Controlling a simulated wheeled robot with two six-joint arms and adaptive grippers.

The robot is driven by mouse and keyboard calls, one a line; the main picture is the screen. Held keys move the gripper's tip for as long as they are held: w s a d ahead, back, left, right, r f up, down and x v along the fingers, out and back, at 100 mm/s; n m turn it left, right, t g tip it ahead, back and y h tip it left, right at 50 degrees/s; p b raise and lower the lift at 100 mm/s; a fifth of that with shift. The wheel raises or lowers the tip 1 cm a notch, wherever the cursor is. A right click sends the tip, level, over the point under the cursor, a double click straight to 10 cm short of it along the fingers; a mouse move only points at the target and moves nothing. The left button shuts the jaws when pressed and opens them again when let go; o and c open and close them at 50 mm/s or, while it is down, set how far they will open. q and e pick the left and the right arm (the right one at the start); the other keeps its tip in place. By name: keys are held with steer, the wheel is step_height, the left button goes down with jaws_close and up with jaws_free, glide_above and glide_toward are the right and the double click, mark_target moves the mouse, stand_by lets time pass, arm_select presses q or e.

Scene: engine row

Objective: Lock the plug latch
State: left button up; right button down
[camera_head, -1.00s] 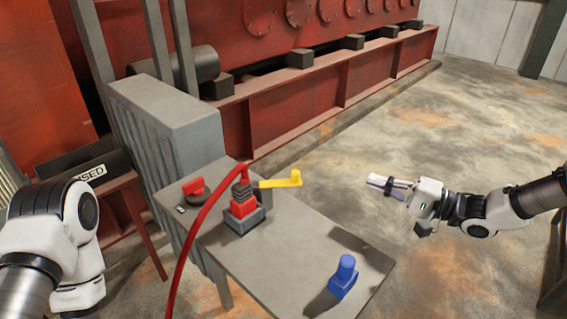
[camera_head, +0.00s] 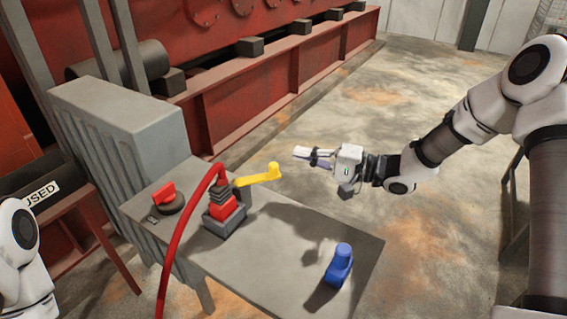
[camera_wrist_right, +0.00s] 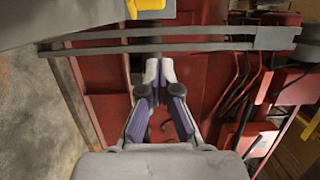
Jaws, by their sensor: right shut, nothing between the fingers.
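A red plug (camera_head: 223,207) with a red cable sits in a grey socket (camera_head: 226,224) on the grey table. A yellow latch lever (camera_head: 258,176) sticks out to the right from beside the plug and ends in an upright knob. In the right wrist view a piece of yellow (camera_wrist_right: 146,6) shows at the top edge. My right gripper (camera_head: 300,154) is shut and empty, to the right of the yellow knob and apart from it. It also shows in the right wrist view (camera_wrist_right: 158,68). My left arm is at the left edge; its gripper is out of view.
A red rotary switch (camera_head: 164,193) on a dark round base is left of the plug. A blue object (camera_head: 339,265) stands near the table's right front edge. A grey ribbed cabinet (camera_head: 125,130) rises behind the table. The floor to the right is open.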

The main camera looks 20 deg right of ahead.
steer(key=a, duration=0.5)
steer(key=shift+s, duration=0.35)
steer(key=shift+a, duration=0.1)
